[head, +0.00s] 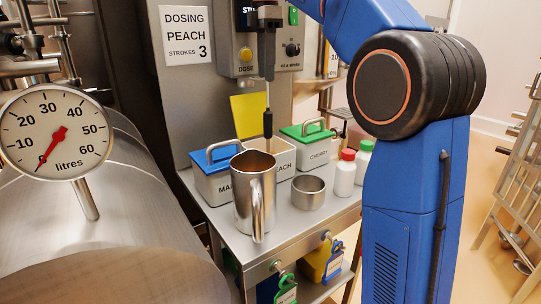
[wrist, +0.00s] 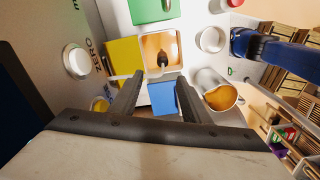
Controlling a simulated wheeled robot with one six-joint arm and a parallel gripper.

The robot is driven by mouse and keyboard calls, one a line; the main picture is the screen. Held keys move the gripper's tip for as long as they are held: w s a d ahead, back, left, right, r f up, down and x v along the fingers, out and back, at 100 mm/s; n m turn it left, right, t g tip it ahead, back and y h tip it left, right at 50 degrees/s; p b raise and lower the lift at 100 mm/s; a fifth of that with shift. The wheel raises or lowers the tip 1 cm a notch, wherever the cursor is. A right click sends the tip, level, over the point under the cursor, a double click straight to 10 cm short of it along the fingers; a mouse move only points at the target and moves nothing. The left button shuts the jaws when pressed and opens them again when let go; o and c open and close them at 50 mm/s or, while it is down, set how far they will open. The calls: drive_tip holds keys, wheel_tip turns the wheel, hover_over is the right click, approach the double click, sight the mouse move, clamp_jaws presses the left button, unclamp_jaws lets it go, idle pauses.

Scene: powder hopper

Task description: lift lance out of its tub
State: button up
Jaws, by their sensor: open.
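The lance (head: 268,123) stands upright in the open PEACH tub (head: 284,169), its dark grip and thin stem showing above the rim. Its lower end is hidden inside the tub. The tub's yellow lid (head: 249,115) is tipped up behind it. My gripper (head: 268,76) hangs straight above the lance, pointing down. In the wrist view my gripper (wrist: 160,77) has its two fingers apart with nothing held between them. There the lance (wrist: 163,60) shows end-on in the tub, a little beyond the fingertips.
A blue-lidded tub (head: 212,187) and green-lidded CHERRY tub (head: 307,147) flank the PEACH tub. A tall steel jug (head: 250,215) stands in front, beside a small steel cup (head: 308,193). Red-capped (head: 346,173) and green-capped (head: 364,161) bottles stand right. The dosing panel (head: 262,63) is close behind.

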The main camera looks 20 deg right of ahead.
hover_over(267, 136)
drive_tip(key=w, duration=0.2)
drive_tip(key=f, duration=1.1)
drive_tip(key=shift+s+d+f, duration=0.2)
drive_tip(key=shift+s+f, duration=0.2)
drive_tip(key=shift+f, duration=2.6)
clamp_jaws()
